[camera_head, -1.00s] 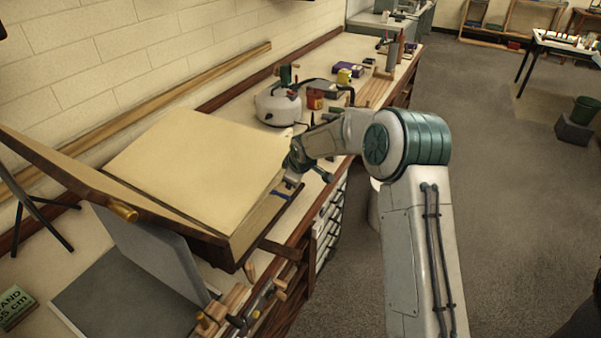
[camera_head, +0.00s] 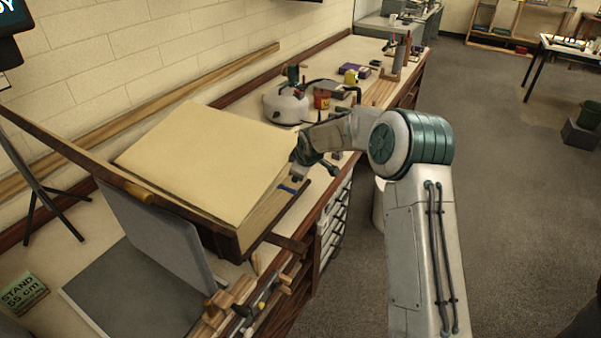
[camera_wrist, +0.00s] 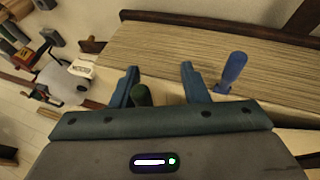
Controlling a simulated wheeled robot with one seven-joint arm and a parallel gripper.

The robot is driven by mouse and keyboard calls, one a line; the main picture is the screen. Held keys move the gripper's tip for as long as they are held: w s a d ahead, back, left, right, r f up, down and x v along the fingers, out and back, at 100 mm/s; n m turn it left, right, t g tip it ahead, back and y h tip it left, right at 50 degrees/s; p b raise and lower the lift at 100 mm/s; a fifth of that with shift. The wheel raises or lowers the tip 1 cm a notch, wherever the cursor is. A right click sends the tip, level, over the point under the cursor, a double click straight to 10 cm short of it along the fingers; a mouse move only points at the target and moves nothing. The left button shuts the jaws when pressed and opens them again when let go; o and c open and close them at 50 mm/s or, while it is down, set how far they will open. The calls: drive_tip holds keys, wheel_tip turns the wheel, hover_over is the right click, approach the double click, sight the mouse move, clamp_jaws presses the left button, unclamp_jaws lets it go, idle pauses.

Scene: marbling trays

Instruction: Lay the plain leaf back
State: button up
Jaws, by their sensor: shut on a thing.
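A very thick book (camera_head: 262,222) lies open on the bench, with a broad plain cream leaf (camera_head: 200,160) on top. My gripper (camera_head: 300,178) is at the book's right edge. In the wrist view my gripper's blue fingers (camera_wrist: 160,82) stand some way apart at the page edge, with a dark green tab (camera_wrist: 141,95) between them, close to the left finger. A blue tab (camera_wrist: 233,70) sticks up outside the right finger. The exact contact is hidden.
A wooden-edged board (camera_head: 90,165) tilts up at the book's left. A grey panel (camera_head: 150,240) stands in front, near a STAND 55 cm sign (camera_head: 22,293).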

drive_tip(key=b+v, duration=0.2)
drive_tip(key=v, duration=1.1)
drive_tip(key=shift+s+r+b, duration=0.15)
drive_tip(key=shift+b, duration=0.2)
drive_tip(key=s+d+r+m+h, duration=0.1)
drive_tip(key=s+d+r+m, duration=0.2)
drive_tip(key=s, duration=0.4)
drive_tip(key=s+d+r+m+g+h, duration=0.1)
drive_tip(key=s+d+m, duration=0.1)
drive_tip(key=s+d, duration=0.4)
drive_tip(key=s+d+r+m+h, duration=0.1)
drive_tip(key=s+d+m, duration=0.25)
drive_tip(key=s, duration=0.45)
drive_tip(key=s+d+f+m, duration=0.1)
drive_tip(key=s+d+m, duration=0.1)
drive_tip(key=s, duration=0.6)
drive_tip(key=s+d+f+m+g, duration=0.1)
drive_tip(key=s+d+m, duration=0.2)
drive_tip(key=s, duration=0.5)
drive_tip(key=shift+s+f, duration=0.15)
drive_tip(key=shift+f, duration=0.1)
drive_tip(key=shift+a, duration=0.15)
